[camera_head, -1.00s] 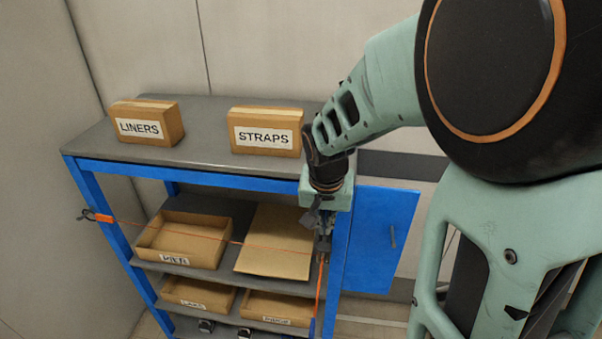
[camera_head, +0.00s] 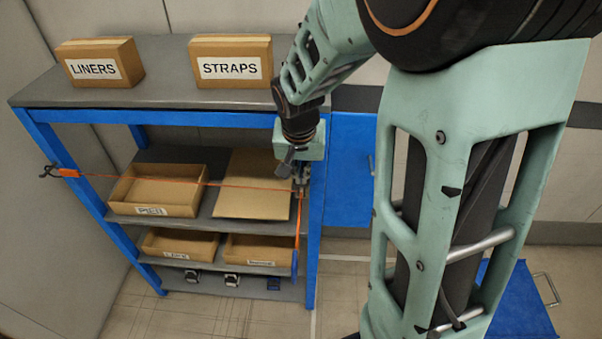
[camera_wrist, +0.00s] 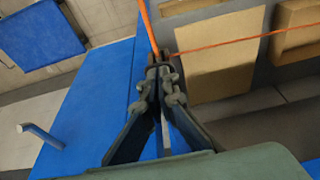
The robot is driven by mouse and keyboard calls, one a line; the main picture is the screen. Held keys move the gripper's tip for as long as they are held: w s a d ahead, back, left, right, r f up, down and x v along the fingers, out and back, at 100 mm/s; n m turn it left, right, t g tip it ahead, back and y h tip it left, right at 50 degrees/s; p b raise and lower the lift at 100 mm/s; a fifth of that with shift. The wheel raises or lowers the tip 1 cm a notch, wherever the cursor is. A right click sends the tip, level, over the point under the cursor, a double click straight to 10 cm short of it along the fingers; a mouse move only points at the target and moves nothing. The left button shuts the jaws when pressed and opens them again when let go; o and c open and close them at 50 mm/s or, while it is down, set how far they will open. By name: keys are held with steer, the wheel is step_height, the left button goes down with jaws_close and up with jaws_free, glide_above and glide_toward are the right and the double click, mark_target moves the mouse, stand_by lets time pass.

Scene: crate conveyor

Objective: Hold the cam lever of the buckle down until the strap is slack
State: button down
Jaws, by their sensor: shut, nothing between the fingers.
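An orange strap (camera_head: 150,180) runs across the front of the blue rack from a hook with an orange end piece (camera_head: 68,173) on the left post to the right post. It looks nearly straight; whether it is taut or slack is unclear. It also shows in the wrist view (camera_wrist: 235,44). An orange tail (camera_head: 298,232) hangs down by the right post. My gripper (camera_head: 302,187) is at the strap's right end, pointing down. In the wrist view its fingertips (camera_wrist: 158,76) are together where strap and tail meet. The buckle and cam lever are mostly hidden there and cannot be told apart.
The blue rack (camera_head: 313,245) has a grey top (camera_head: 160,93) with a LINERS box (camera_head: 98,62) and a STRAPS box (camera_head: 230,60). Open cardboard bins (camera_head: 157,211) stand on the shelves. A blue panel (camera_head: 350,172) is right of the rack. Floor is clear in front.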

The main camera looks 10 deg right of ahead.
steer(key=shift+s+a+f+b, duration=0.1)
steer(key=shift+s+f+b, duration=0.15)
steer(key=shift+f+b, duration=0.55)
steer(key=shift+s+a+f+b, duration=0.1)
steer(key=shift+s+f+b, duration=0.25)
steer(key=shift+b, duration=0.7)
steer(key=shift+w, duration=0.1)
steer(key=shift+r, duration=0.1)
steer(key=shift+r+p, duration=0.65)
steer(key=shift+r, duration=0.2)
steer(key=shift+r+p, duration=0.25)
steer(key=shift+p, duration=0.05)
steer(key=d+p+v, duration=0.1)
steer(key=p+v, duration=0.7)
steer(key=v, duration=0.5)
steer(key=shift+w+a+r+p, duration=0.2)
steer(key=shift+w+a+p, duration=0.1)
steer(key=shift+w+a, duration=0.05)
